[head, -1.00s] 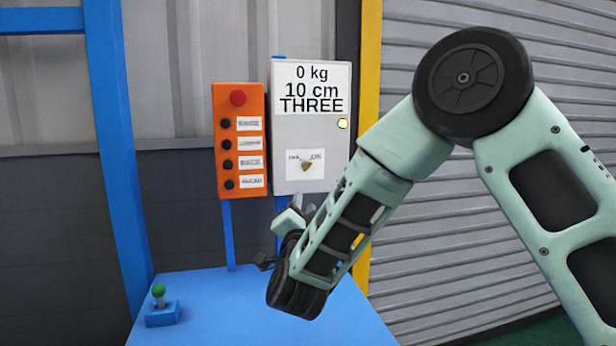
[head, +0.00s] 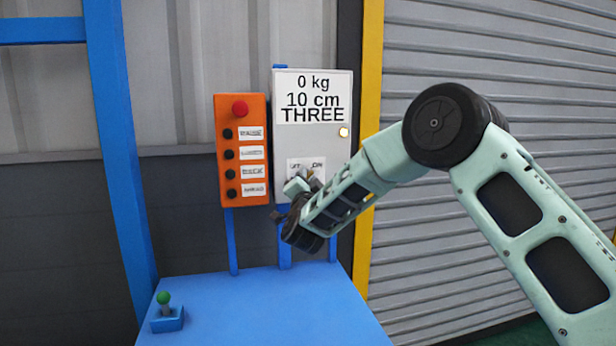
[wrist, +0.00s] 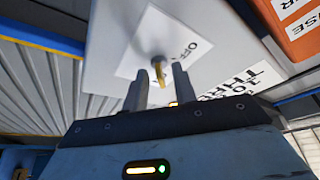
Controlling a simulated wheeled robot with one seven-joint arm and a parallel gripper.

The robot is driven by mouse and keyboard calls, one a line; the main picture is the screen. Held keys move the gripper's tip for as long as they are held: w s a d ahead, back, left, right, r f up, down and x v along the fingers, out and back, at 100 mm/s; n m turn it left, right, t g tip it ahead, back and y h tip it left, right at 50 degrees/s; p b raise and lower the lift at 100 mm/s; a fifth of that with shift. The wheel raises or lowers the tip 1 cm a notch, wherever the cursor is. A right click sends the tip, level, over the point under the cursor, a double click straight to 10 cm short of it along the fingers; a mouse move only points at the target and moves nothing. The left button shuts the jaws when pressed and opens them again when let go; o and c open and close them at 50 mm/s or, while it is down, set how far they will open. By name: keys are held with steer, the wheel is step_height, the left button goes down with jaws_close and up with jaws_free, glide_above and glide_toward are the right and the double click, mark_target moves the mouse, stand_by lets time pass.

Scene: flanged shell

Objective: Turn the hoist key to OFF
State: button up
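The hoist key is a small brass key (wrist: 159,70) in a round lock on a white label (wrist: 140,50), where "OFF" is readable in the wrist view. In the head view the label (head: 293,164) sits low on the grey box (head: 338,160), with ON at its right; my gripper covers the key there. My gripper (wrist: 160,72) is open. Its two fingertips stand on either side of the key with gaps showing, and I see no grip on it. In the head view my gripper (head: 304,180) is right at the label.
An orange button box (head: 240,196) with a red button (head: 240,108) and several black buttons stands just left. A lit round lamp (head: 343,132) is on the grey box. A blue table (head: 270,310) below carries a green-topped lever (head: 165,305). A yellow post (head: 370,80) is at the right.

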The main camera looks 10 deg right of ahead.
steer(key=shift+w, duration=0.15)
jaws_close()
